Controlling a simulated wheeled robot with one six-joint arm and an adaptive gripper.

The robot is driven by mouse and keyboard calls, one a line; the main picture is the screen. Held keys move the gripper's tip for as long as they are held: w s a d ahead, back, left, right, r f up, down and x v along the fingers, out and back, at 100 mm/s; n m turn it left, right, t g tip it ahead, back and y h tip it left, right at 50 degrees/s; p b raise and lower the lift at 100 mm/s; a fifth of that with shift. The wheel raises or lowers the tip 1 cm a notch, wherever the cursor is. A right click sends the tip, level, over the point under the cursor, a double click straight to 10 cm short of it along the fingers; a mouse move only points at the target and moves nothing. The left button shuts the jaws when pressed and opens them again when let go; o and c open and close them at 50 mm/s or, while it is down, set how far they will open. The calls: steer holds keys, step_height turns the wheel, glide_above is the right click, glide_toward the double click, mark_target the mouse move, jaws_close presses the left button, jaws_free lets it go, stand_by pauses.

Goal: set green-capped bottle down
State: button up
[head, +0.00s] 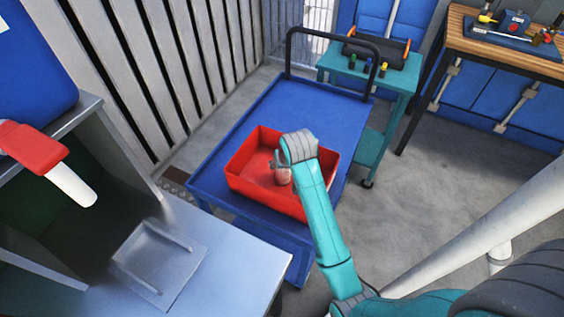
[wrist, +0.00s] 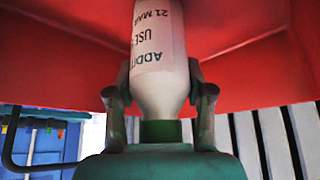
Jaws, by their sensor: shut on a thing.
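The green-capped bottle (wrist: 158,45) is pale with dark printed text, and its green cap (wrist: 161,131) faces my palm in the wrist view. My gripper (wrist: 158,93) is shut on it, one finger on each side near the neck. In the head view my gripper (head: 278,164) is over the red bin (head: 262,198), and a small part of the bottle (head: 283,177) shows below it, within the bin's walls. The bottle's far end is cut off in the wrist view. I cannot tell whether it touches the bin floor.
The bin stands on a blue cart (head: 232,140) with a black handle (head: 332,36). A teal trolley (head: 370,72) with small bottles is behind it. A grey metal bench (head: 225,245) is at front left, a wooden workbench (head: 500,38) at back right. The bin's left part looks clear.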

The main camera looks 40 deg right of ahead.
steer(key=shift+f, duration=0.15)
steer(key=o, duration=1.3)
steer(key=shift+o, duration=0.2)
steer(key=v, duration=1.2)
steer(key=shift+r, duration=0.2)
